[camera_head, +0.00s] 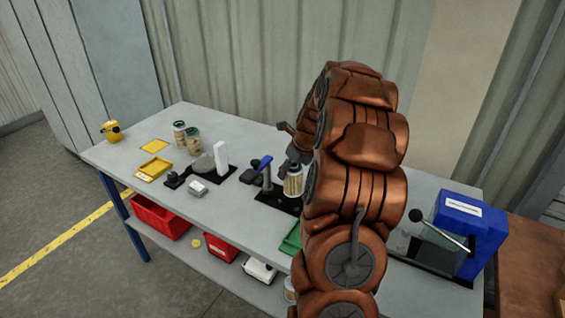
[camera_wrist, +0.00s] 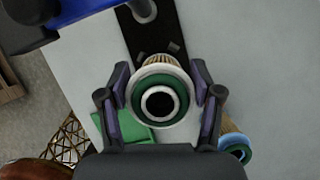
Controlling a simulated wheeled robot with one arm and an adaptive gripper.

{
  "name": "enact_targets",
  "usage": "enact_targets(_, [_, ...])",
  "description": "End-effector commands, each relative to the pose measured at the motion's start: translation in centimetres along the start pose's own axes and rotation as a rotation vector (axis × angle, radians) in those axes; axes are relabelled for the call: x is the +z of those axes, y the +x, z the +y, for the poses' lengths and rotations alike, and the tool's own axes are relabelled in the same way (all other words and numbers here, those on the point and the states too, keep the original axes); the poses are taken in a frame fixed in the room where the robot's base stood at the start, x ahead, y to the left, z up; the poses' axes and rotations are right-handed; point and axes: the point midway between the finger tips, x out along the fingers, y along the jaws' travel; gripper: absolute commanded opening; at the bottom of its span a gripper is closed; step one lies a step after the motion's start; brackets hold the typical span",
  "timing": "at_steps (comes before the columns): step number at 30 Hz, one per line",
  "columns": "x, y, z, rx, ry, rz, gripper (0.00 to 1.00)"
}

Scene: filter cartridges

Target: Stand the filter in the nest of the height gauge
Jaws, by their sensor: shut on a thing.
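The filter (camera_head: 293,181) is a short pleated cylinder with pale ends. In the wrist view I look onto its end, a green ring around a dark hole (camera_wrist: 178,82). My gripper (camera_wrist: 160,84) has one finger on each side of the filter and is shut on it. The filter looks upright. The black base also runs beneath the filter in the wrist view (camera_wrist: 146,42). The nest is hidden, and I cannot tell whether the filter touches the base.
A green tray (camera_head: 292,240) lies near the front edge. A blue machine (camera_head: 470,232) stands right. Another blue-ended cylinder (camera_wrist: 236,146) is close by.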

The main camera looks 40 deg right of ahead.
Motion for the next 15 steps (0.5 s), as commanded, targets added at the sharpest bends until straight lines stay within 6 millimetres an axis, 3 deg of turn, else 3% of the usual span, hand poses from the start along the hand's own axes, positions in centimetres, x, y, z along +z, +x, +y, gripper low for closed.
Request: enact_targets(15, [-1.4, 2.0, -0.6, -0.004, 0.012, 0.001, 0.28])
